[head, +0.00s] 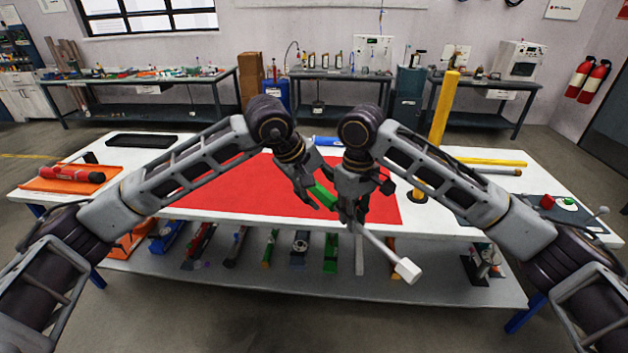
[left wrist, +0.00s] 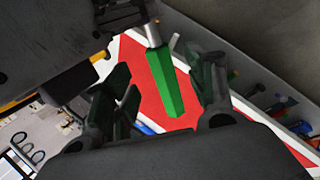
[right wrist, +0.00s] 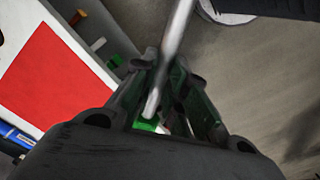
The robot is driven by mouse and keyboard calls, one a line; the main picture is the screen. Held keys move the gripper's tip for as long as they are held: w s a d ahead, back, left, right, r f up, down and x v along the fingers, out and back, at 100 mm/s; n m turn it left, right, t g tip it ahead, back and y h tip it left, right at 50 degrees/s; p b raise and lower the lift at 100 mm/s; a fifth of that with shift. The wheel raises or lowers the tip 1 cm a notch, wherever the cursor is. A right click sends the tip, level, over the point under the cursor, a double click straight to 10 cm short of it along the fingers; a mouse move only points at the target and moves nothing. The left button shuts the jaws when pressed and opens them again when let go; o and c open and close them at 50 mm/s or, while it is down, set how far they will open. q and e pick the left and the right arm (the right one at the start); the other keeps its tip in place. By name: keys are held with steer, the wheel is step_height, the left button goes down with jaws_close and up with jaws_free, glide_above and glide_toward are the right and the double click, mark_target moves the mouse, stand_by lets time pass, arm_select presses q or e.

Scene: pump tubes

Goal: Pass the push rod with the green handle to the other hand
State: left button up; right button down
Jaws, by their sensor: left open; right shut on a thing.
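The push rod has a green handle (head: 323,194), a thin metal shaft (head: 378,244) and a pale block (head: 407,270) at its far end. My right gripper (head: 351,212) is shut on the push rod near the handle; the shaft (right wrist: 168,60) runs up between its fingers in the right wrist view, with a bit of green below. My left gripper (head: 315,190) is open beside it. In the left wrist view the handle (left wrist: 164,85) lies tilted between the left gripper's spread fingers (left wrist: 168,95), with no clear contact. The rod hangs above the table's front edge.
A red mat (head: 225,190) covers the middle of the white table (head: 430,215). A yellow post (head: 443,110) stands at the right. An orange tray with a red tool (head: 75,175) lies at the left. Several parts lie on the lower shelf (head: 330,285).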

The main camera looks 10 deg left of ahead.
mark_target(329, 199)
arm_select(q)
steer(key=shift+x, duration=2.95)
steer(key=c, duration=1.1)
jaws_close()
arm_select(e)
steer(key=c, duration=1.4)
jaws_free()
steer(key=shift+o, duration=0.2)
steer(key=shift+r, duration=0.15)
step_height(329, 199, up, 12)
steer(key=shift+w, duration=0.1)
